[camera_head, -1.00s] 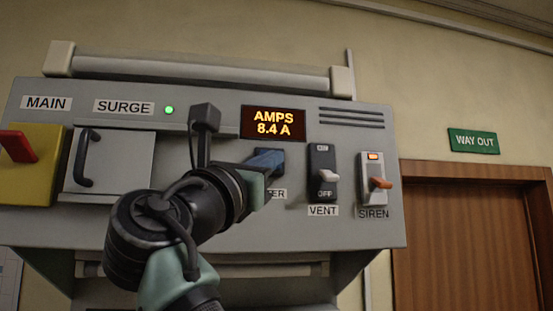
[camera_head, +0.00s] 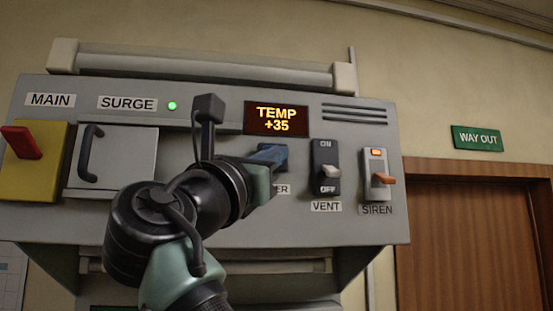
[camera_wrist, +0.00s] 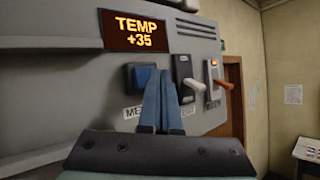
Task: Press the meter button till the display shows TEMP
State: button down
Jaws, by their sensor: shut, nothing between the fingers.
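The display (camera_head: 276,119) on the grey console reads TEMP +35; the wrist view shows the same display (camera_wrist: 137,31). The meter button (camera_wrist: 138,76) is a blue square on a dark plate, below the display. Its label is partly covered by my fingers. My gripper (camera_wrist: 160,74) has its two blue fingers together, with nothing between them. The fingertips are in front of the button's right side; I cannot tell whether they touch it. In the head view, my gripper (camera_head: 270,152) hides most of the button.
Right of the button are the VENT switch (camera_head: 326,184) and the SIREN switch (camera_head: 377,167) with a lit orange lamp. Left are the SURGE cover (camera_head: 125,158), with a handle, and the red MAIN lever (camera_head: 21,142) on a yellow box. A wooden door (camera_head: 475,240) stands at right.

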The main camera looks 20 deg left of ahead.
jog(key=shift+s+d, duration=0.15)
jog(key=s+d, duration=0.1)
jog(key=s+b, duration=0.1)
jog(key=s+d+b, duration=0.1)
jog(key=s, duration=0.1)
jog(key=shift+d, duration=0.35)
dwell(0.8)
jog(key=s+d+f+m+y+b, duration=0.25)
jog(key=f+m+y+b, duration=0.4)
jog(key=f+m, duration=0.65)
jog(key=s+d+f+m+t+h+b, duration=0.2)
jog(key=d+f+m, duration=0.4)
jog(key=m, duration=0.3)
jog(key=s+d+f+m+t+h+b, duration=0.1)
jog(key=s+d+f+m+h+b, duration=0.2)
jog(key=s+d+f+m, duration=0.3)
notch_tip(320, 180, down, 3)
jog(key=d+m+b, duration=0.1)
jog(key=m, duration=0.3)
jog(key=shift+d+f+m+t+b, duration=0.15)
jog(key=shift+m+t+b, duration=0.15)
jog(key=shift+t+b, duration=0.1)
